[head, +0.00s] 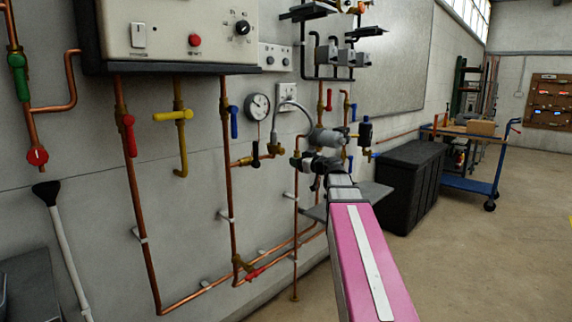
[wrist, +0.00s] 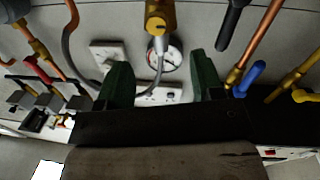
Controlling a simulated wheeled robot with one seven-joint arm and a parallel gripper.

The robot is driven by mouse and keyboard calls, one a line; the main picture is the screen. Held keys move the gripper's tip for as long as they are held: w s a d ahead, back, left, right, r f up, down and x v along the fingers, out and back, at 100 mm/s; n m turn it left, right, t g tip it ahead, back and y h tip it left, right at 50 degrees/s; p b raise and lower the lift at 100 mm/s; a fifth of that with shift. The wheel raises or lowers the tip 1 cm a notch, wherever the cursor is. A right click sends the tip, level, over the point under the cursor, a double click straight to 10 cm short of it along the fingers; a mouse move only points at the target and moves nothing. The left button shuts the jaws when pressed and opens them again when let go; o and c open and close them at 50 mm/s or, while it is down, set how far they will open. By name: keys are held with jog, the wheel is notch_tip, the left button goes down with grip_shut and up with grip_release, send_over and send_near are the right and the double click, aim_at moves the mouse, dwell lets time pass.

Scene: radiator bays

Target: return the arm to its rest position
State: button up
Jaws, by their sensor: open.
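My gripper (wrist: 160,62) is open in the wrist view. Its two dark green fingers stand well apart with nothing gripped between them. A brass fitting (wrist: 158,18) with a grey hose shows just beyond the fingertips, and I cannot tell how far off it is. In the head view my pink arm link reaches from the bottom right toward the pipes on the wall. The arm's end there is close to a grey cylindrical fitting (head: 325,138), and the fingers are hard to make out among the pipework.
Copper pipes (head: 229,190) with coloured valves run along the left wall under a white control box (head: 180,35). A round gauge (head: 257,106) hangs beside them. A black bin (head: 408,190) and a blue trolley (head: 470,185) stand to the right. The right floor is clear.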

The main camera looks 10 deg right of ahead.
jog(key=s+a+f+m+g+h, duration=0.1)
jog(key=s+a+f+g, duration=0.2)
jog(key=f, duration=0.6)
jog(key=s+a+f+m+g, duration=0.1)
jog(key=s+a+f+g, duration=0.15)
jog(key=f, duration=0.55)
jog(key=s+a+f+m+g+h, duration=0.1)
jog(key=s+a+f+g, duration=0.2)
jog(key=f, duration=0.6)
jog(key=s+d+f+m+g+h, duration=0.3)
jog(key=s+f+m+g+h, duration=0.2)
jog(key=s+f, duration=1.2)
jog(key=shift+s+f+g+h, duration=0.4)
jog(key=shift+s+g+h, duration=0.25)
jog(key=shift+g+h, duration=0.3)
